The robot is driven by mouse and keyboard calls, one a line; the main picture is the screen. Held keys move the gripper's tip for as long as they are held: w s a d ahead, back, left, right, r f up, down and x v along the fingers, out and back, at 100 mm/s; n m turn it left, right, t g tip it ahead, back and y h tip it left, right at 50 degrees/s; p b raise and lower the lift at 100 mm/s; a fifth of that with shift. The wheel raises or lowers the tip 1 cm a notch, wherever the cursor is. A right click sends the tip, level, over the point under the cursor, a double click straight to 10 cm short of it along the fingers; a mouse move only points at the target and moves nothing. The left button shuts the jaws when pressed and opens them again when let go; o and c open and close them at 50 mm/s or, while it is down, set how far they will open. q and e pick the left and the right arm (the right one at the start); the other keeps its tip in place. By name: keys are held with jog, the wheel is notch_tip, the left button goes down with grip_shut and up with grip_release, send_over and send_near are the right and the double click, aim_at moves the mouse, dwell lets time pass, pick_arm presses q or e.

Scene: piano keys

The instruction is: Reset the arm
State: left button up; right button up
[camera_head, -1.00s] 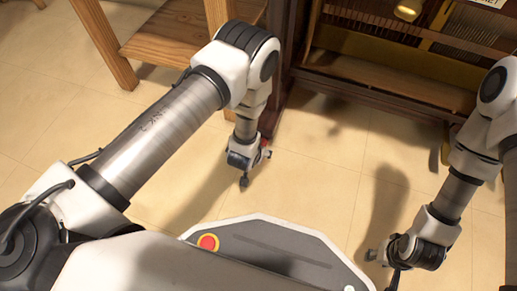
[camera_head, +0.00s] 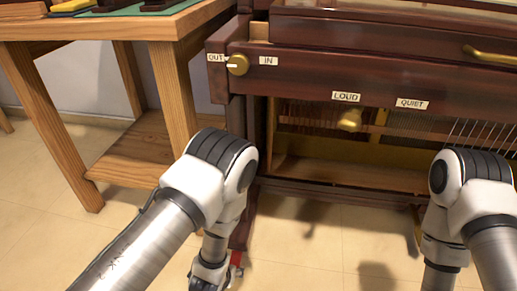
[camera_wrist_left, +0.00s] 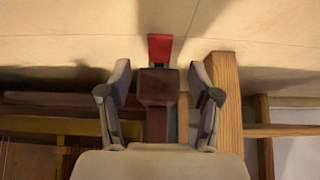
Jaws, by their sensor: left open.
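My left arm comes in from the left in the head view, with its wrist and gripper (camera_head: 212,276) low at the bottom edge beside the piano's left leg. In the left wrist view my left gripper (camera_wrist_left: 160,97) is open, its two fingers spread with nothing held. A dark brown piano leg (camera_wrist_left: 157,120) with a red foot (camera_wrist_left: 160,47) shows behind the gap between the fingers. My right arm shows at the right of the head view, but its gripper is cut off below the frame.
The dark wood piano (camera_head: 330,65) stands ahead, with a brass knob (camera_head: 237,64) between OUT and IN labels and another knob (camera_head: 350,120) below LOUD. A wooden table (camera_head: 100,27) stands at the left, its leg (camera_head: 172,95) near my left arm. Tiled floor (camera_head: 320,240) lies between my arms.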

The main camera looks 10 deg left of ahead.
pick_arm(q)
jog(key=s+a+r+n+g+p, duration=0.1)
jog(key=s+a+r+p, duration=0.15)
jog(key=r+p, duration=0.25)
jog(key=s+a+r+n+p, duration=0.1)
jog(key=a+r+p, duration=0.3)
jog(key=p, duration=0.1)
jog(key=s+a+r+g+p, duration=0.2)
jog(key=s+r+g+p, duration=0.1)
jog(key=s, duration=0.5)
jog(key=s+a+r+g+p, duration=0.1)
jog(key=s+r+g+p, duration=0.15)
jog(key=s, duration=0.65)
notch_tip(320, 180, up, 38)
jog(key=m+p, duration=0.1)
jog(key=p, duration=3.6)
jog(key=shift+s, duration=0.45)
